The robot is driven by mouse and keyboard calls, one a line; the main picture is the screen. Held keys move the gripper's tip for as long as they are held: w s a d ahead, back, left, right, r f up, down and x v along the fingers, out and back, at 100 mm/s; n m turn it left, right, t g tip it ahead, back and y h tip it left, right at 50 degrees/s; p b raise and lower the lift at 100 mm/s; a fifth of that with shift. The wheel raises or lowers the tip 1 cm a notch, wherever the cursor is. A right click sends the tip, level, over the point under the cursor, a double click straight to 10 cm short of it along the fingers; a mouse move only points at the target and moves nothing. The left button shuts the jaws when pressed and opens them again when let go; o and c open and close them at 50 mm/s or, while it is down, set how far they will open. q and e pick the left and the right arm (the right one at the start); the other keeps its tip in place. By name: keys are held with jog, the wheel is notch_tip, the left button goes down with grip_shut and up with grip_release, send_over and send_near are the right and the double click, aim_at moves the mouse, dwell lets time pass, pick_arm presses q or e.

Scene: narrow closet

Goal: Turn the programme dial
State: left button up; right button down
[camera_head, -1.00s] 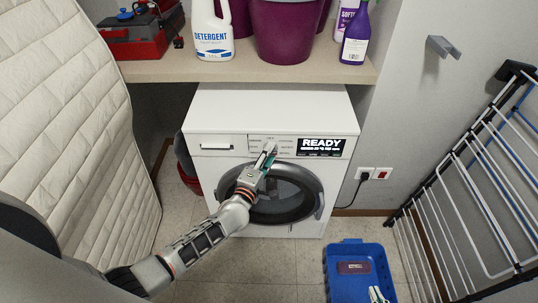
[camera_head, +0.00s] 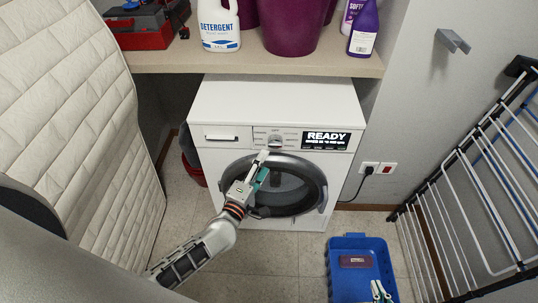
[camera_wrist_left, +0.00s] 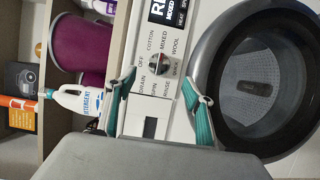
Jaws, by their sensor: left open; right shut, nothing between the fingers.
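The white washing machine (camera_head: 272,102) stands under a shelf, its display (camera_head: 326,139) lit with "READY". The programme dial (camera_head: 274,142) is on its front panel, left of the display. In the left wrist view the dial (camera_wrist_left: 159,64) is ringed by labels such as OFF, COTTON, MIXED, WOOL, RINSE and SPIN; its exact pointer setting is unclear. My left gripper (camera_head: 263,160) is open, just below and in front of the dial and apart from it. In the left wrist view its two fingers (camera_wrist_left: 156,78) flank the dial. My right gripper (camera_head: 379,289) is shut and empty at the lower right.
The round door (camera_head: 285,190) lies just below the panel. A shelf (camera_head: 265,63) with a detergent bottle (camera_head: 219,28) and purple buckets overhangs the machine. A blue tray (camera_head: 343,243) is on the floor at right, near a drying rack (camera_head: 470,165). A quilted board (camera_head: 75,120) crowds the left.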

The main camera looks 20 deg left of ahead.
pick_arm(q)
jog(key=shift+s+a, duration=0.2)
jog(key=shift+s, duration=1.35)
